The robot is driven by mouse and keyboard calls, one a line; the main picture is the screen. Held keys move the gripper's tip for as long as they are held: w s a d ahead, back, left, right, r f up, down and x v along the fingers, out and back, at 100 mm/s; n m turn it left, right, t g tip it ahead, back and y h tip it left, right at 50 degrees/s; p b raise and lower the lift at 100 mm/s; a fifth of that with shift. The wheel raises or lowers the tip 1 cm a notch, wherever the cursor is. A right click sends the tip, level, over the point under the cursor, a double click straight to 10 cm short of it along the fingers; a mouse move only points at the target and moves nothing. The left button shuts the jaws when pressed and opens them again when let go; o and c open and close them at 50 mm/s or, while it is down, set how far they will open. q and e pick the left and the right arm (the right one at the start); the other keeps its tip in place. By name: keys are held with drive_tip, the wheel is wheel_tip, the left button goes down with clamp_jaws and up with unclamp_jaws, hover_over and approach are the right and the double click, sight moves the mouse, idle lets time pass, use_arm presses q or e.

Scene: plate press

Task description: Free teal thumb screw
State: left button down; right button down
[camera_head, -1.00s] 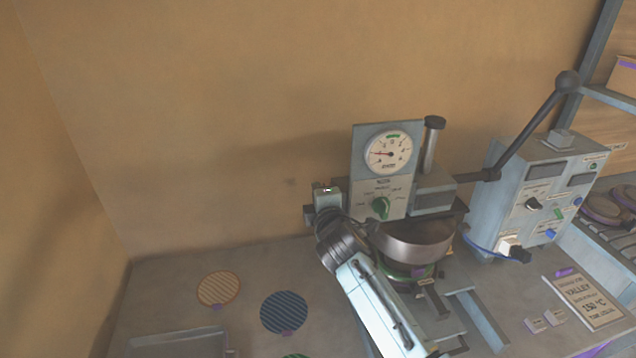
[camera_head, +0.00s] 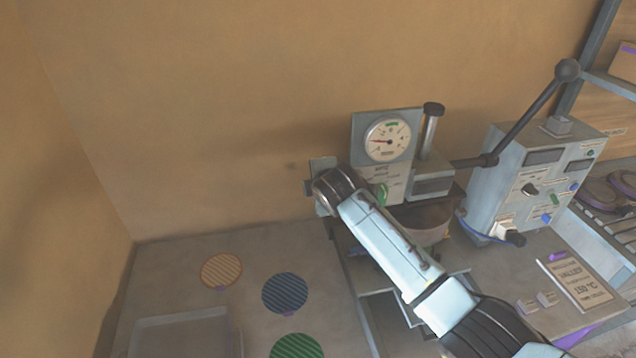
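I cannot make out a teal thumb screw; my arm covers part of the press. The press (camera_head: 432,185) stands at the middle right, with a round dial (camera_head: 387,139) and a green knob (camera_head: 381,194) on its front. Its round metal pan (camera_head: 430,222) is partly hidden behind my arm. My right arm comes in from the lower right across the press. Its gripper (camera_head: 322,180) is at the press's left side, beside the dial panel. Its fingers are hidden, so I cannot see whether they hold anything. My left gripper is not in view.
A grey control box (camera_head: 530,185) and long black-knobbed lever (camera_head: 567,70) stand right of the press. Orange (camera_head: 221,271), blue (camera_head: 285,293) and green (camera_head: 297,346) striped discs and a grey tray (camera_head: 183,335) lie at left. A sign card (camera_head: 582,282) lies at right.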

idle(0.3)
drive_tip(key=c, duration=1.5)
unclamp_jaws()
drive_tip(key=shift+s, duration=0.1)
drive_tip(key=b+v, duration=0.1)
drive_tip(key=v, duration=1.2)
